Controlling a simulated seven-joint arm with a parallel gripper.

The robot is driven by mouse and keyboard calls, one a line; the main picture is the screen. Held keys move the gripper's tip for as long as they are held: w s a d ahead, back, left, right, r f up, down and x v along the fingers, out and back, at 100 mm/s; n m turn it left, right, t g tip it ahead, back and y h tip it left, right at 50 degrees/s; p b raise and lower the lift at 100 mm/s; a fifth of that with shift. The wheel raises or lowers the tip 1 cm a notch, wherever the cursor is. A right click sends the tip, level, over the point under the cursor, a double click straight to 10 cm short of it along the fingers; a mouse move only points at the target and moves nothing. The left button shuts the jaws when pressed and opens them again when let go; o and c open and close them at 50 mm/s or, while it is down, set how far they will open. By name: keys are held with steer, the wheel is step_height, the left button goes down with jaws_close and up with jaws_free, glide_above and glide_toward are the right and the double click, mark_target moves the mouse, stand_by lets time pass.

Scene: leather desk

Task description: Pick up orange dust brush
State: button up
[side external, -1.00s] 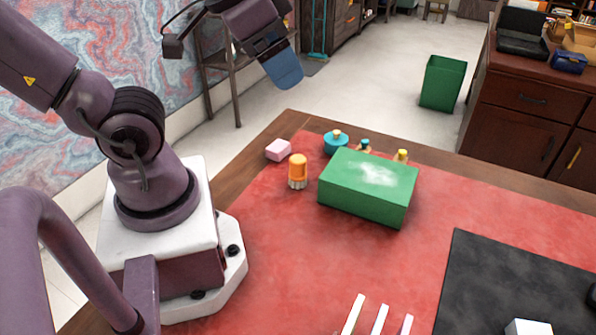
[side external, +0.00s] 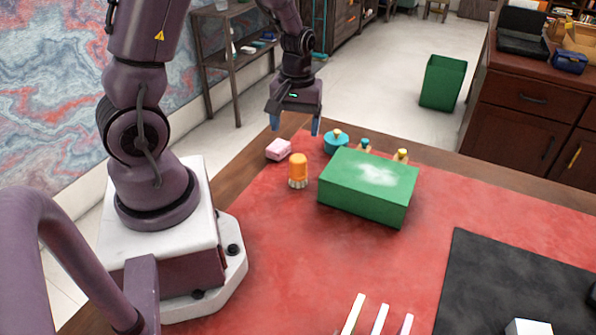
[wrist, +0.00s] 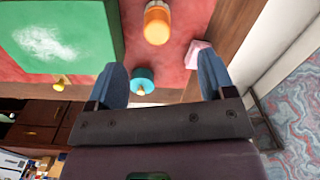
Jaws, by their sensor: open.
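The orange dust brush (side external: 298,169) stands upright on the red desk mat, bristles down, to the left of a green box. It also shows at the top of the wrist view (wrist: 157,23), ahead of my fingers. My gripper (side external: 295,127) is open and empty, with blue fingertips pointing down. It is above the far edge of the desk, behind and above the brush, and apart from it. In the wrist view the two blue fingers (wrist: 163,82) are spread wide with nothing held between them.
The green box (side external: 368,187) stands right of the brush. A pink block (side external: 279,149) lies close by on the left. A teal round object (side external: 335,143) and two small yellow- and teal-topped items stand behind.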

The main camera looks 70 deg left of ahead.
mark_target(298, 158)
steer(key=shift+w+a+n, duration=0.1)
steer(key=shift+w+n, duration=0.2)
step_height(298, 158, down, 7)
steer(key=shift+f, duration=0.15)
steer(key=shift+a+f, duration=0.15)
steer(key=shift+f, duration=2.55)
steer(key=shift+c, duration=0.4)
steer(key=c, duration=0.9)
